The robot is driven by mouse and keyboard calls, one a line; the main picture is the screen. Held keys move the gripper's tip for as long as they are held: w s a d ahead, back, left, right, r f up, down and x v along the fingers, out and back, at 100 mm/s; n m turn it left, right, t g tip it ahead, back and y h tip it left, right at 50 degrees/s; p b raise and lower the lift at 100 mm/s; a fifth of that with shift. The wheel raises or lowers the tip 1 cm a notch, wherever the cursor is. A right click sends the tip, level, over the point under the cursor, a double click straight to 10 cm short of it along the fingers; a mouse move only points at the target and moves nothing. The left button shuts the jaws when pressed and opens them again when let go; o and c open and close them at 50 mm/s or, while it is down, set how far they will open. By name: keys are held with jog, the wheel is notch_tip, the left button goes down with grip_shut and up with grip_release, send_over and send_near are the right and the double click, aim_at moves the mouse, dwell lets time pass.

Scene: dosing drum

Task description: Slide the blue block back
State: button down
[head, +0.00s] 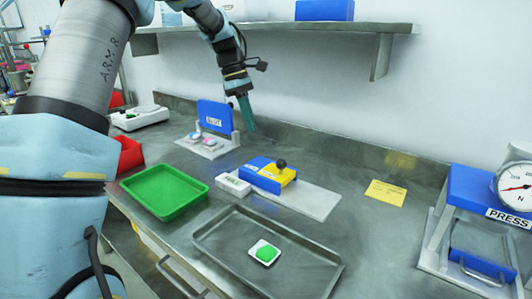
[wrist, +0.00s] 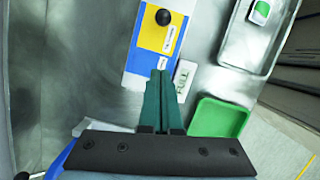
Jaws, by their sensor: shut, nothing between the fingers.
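The blue block (head: 258,170) has a yellow section and a black knob (head: 281,163) on top. It sits on a pale grey base plate (head: 315,202) in the middle of the bench. In the wrist view the blue block (wrist: 139,62) is just beyond my fingertips, with the knob (wrist: 163,17) near the top edge. My gripper (head: 251,128) is shut and empty, pointing down in the air behind and left of the block. Its fingers also show in the wrist view (wrist: 161,76), where they overlap the block's near edge.
A white piece marked FULL (head: 233,184) lies beside the block. A green tray (head: 163,190) and a metal tray (head: 215,238) holding a white dish with green contents (head: 264,252) are in front. A blue upright stand (head: 213,116) is behind left. A press (head: 478,205) stands right. A shelf (head: 300,37) hangs above.

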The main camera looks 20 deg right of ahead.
jog(key=p, duration=0.2)
send_near(270, 171)
jog(key=f, duration=0.3)
jog(key=shift+w+a, duration=0.35)
jog(key=shift+s+d+p, duration=0.55)
jog(key=shift+s+d, duration=0.3)
jog(key=shift+s, duration=0.15)
jog(key=shift+s+d+f, duration=0.25)
jog(key=shift+s+d, duration=0.15)
jog(key=shift+s, duration=0.05)
jog(key=shift+s+d, duration=0.1)
jog(key=s+d, duration=0.6)
jog(key=s, duration=0.5)
jog(key=shift+s+p, duration=0.15)
jog(key=shift+p, duration=0.3)
jog(key=shift+d, duration=0.1)
jog(key=shift+r, duration=0.1)
